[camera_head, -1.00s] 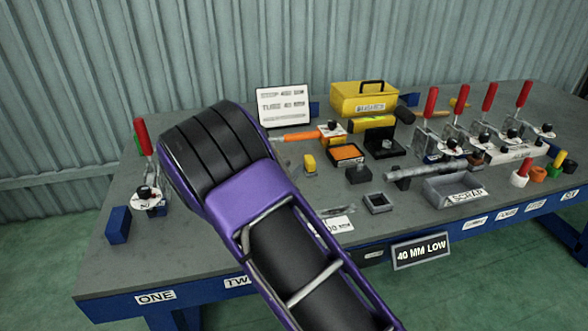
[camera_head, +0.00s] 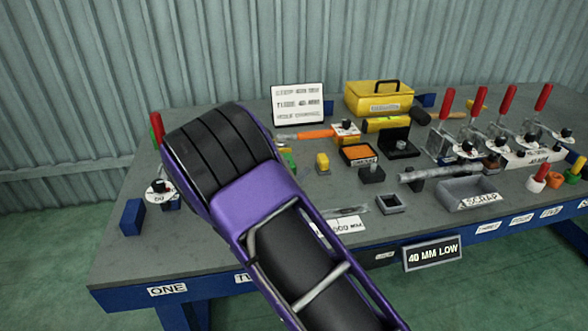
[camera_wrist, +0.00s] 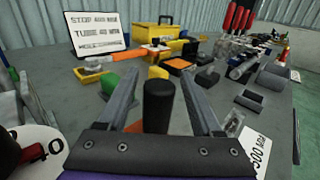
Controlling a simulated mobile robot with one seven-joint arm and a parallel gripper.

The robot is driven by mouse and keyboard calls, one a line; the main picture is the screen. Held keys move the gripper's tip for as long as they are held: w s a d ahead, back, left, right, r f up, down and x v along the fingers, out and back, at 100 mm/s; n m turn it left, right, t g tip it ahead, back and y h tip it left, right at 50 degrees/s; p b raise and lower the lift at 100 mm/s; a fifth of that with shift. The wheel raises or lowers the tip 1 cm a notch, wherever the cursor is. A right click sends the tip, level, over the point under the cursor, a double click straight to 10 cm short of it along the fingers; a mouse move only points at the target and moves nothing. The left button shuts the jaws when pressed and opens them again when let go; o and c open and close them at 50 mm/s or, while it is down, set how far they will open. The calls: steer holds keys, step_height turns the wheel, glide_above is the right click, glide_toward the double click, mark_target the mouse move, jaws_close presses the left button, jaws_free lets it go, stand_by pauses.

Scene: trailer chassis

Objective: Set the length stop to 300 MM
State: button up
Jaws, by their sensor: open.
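My gripper (camera_wrist: 159,73) shows in the wrist view, its two grey fingers apart. A black upright post (camera_wrist: 159,106) stands between the fingers; I cannot tell whether it touches them or whether it is the length stop's handle. A white card reading 300 MM (camera_wrist: 258,155) lies right of the gripper; it also shows in the head view (camera_head: 345,227), partly behind my purple arm. In the head view my arm hides the gripper and the bench below it.
A sign (camera_head: 298,104) at the back seems to read STOP 400 MM, though blurred. A red-handled clamp (camera_head: 157,130) and blue block (camera_head: 132,217) are at left. The yellow toolbox (camera_head: 378,98), scrap tray (camera_head: 468,195) and several clamps are at right. The front-left bench (camera_head: 150,262) is clear.

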steer(key=p+v, duration=0.1)
steer(key=v, duration=1.5)
steer(key=shift+s+a, duration=0.15)
steer(key=shift+s, duration=0.2)
steer(key=shift+r, duration=0.1)
steer(key=w+d+r+m+g+h+p, duration=0.25)
steer(key=w+d+m+g+p, duration=0.2)
steer(key=d+m+g, duration=0.65)
steer(key=w+a+r+m+g+y+p, duration=0.2)
steer(key=w+r+m+y, duration=0.2)
steer(key=r+m+y, duration=0.25)
steer(key=w+a+r+m+g+y+p, duration=0.25)
steer(key=w+r+m+y, duration=0.2)
steer(key=r+m, duration=0.3)
step_height(320, 180, down, 18)
steer(key=shift+s+d+b, duration=0.15)
steer(key=shift+b, duration=0.5)
